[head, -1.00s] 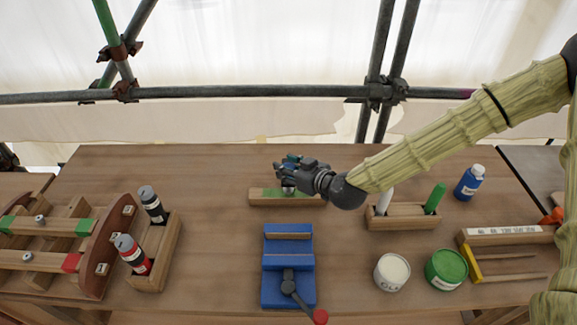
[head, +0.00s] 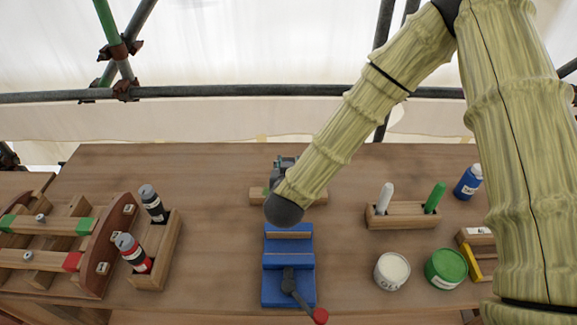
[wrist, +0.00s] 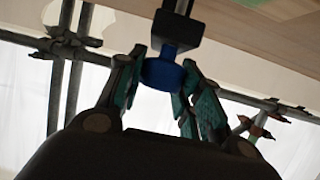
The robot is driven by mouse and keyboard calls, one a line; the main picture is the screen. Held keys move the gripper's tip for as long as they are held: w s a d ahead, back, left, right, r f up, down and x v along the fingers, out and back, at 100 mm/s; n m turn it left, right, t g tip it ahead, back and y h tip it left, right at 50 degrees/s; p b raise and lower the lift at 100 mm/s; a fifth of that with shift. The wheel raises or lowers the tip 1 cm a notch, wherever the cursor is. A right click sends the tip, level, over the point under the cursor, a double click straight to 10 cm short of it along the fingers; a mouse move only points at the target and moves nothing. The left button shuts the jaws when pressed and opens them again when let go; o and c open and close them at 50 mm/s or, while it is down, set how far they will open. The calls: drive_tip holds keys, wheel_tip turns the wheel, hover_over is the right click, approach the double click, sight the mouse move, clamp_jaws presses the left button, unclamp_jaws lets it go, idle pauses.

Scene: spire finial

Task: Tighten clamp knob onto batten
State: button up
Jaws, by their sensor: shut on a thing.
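The batten (head: 257,196) lies on the workbench behind the blue vise, mostly hidden by my arm. My gripper (head: 284,168) is over it, partly hidden behind my wrist joint. In the wrist view, my gripper's teal fingers (wrist: 163,82) are shut on a round blue knob (wrist: 160,74). Pale wood fills the upper right of that view beside the clamp. I cannot tell whether the clamp touches the batten.
A blue vise (head: 288,246) with a red-tipped handle stands in front. A wooden holder (head: 403,216) with white and green markers and two paint tins (head: 392,271) are right. Bottles (head: 152,204) and a rack (head: 107,250) are left. Bench between is bare.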

drive_tip(key=m+g+h, duration=0.1)
drive_tip(key=m+h, duration=0.1)
drive_tip(key=h, duration=0.1)
drive_tip(key=m+h+p, duration=0.1)
drive_tip(key=m+h, duration=0.2)
drive_tip(key=shift+w+a+r+g, duration=0.1)
drive_tip(key=shift+w+r+g, duration=0.1)
drive_tip(key=shift+g, duration=0.2)
drive_tip(key=m+g+h+p, duration=0.1)
drive_tip(key=m+g+h, duration=0.3)
drive_tip(key=m, duration=0.2)
drive_tip(key=shift+g+h, duration=0.3)
drive_tip(key=shift+h, duration=0.1)
drive_tip(key=m+g+h, duration=0.1)
drive_tip(key=m+g, duration=0.1)
drive_tip(key=g, duration=0.1)
drive_tip(key=m+g+h, duration=0.1)
drive_tip(key=m+g, duration=0.2)
drive_tip(key=shift+f, duration=0.15)
drive_tip(key=m+g, duration=0.5)
drive_tip(key=shift+g+y, duration=0.4)
drive_tip(key=shift+s+m+g, duration=0.1)
drive_tip(key=shift+m+g, duration=0.3)
drive_tip(key=shift+m, duration=0.1)
drive_tip(key=o, duration=1)
drive_tip(key=shift+d, duration=0.2)
drive_tip(key=shift+o, duration=0.2)
drive_tip(key=shift+a, duration=0.2)
drive_tip(key=v, duration=0.7)
